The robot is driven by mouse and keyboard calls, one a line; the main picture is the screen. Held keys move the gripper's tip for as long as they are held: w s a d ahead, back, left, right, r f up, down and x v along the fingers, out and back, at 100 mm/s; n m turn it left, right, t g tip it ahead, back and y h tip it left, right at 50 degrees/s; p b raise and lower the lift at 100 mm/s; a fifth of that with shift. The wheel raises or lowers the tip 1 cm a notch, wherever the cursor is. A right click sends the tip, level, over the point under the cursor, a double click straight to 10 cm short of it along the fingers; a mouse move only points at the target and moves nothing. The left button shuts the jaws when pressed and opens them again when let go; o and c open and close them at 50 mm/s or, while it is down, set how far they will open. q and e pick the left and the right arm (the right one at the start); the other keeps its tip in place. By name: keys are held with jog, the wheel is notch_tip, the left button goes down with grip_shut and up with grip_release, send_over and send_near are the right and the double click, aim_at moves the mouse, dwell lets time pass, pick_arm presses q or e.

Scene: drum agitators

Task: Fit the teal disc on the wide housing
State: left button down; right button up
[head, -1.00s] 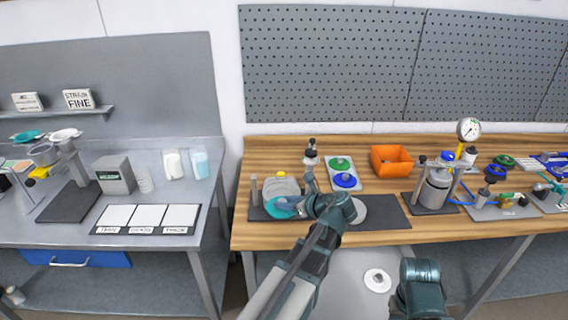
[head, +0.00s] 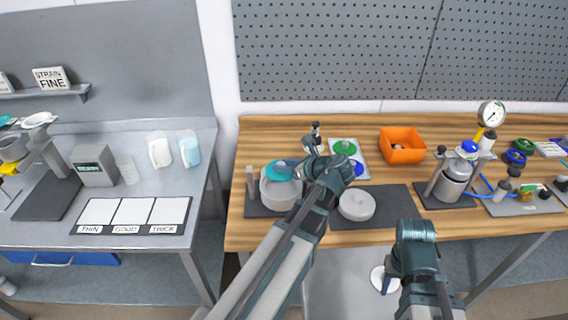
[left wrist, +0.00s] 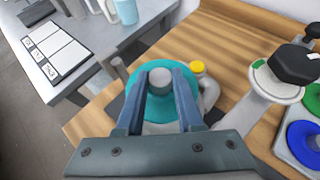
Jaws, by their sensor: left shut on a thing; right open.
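The teal disc (head: 279,168) has a grey knob, which shows between the fingers in the left wrist view (left wrist: 160,80). My left gripper (head: 299,164) is shut on this knob. The disc appears over the back part of the wide housing (head: 279,192), a pale round pot on a dark base at the left of the wooden bench. The housing's front and part of its rim show below the disc; the rest is hidden. The disc seems to be held above the rim, but the gap is hard to judge. My right gripper (head: 392,276) is open, low before the bench, its fingers barely visible.
A pale round lid (head: 357,204) lies on the dark mat to the right. A tray with green and blue discs (head: 346,147) and an orange bin (head: 402,145) are behind.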

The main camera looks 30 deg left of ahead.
aim_at(284, 192)
pick_arm(q)
jog(key=shift+f+b, duration=3.5)
jog(key=shift+f, duration=0.15)
jog(key=shift+f, duration=0.1)
jog(key=shift+f+b, duration=0.45)
jog(key=shift+b, duration=0.1)
jog(key=shift+f, duration=0.2)
jog(key=shift+c, duration=2.3)
grip_release()
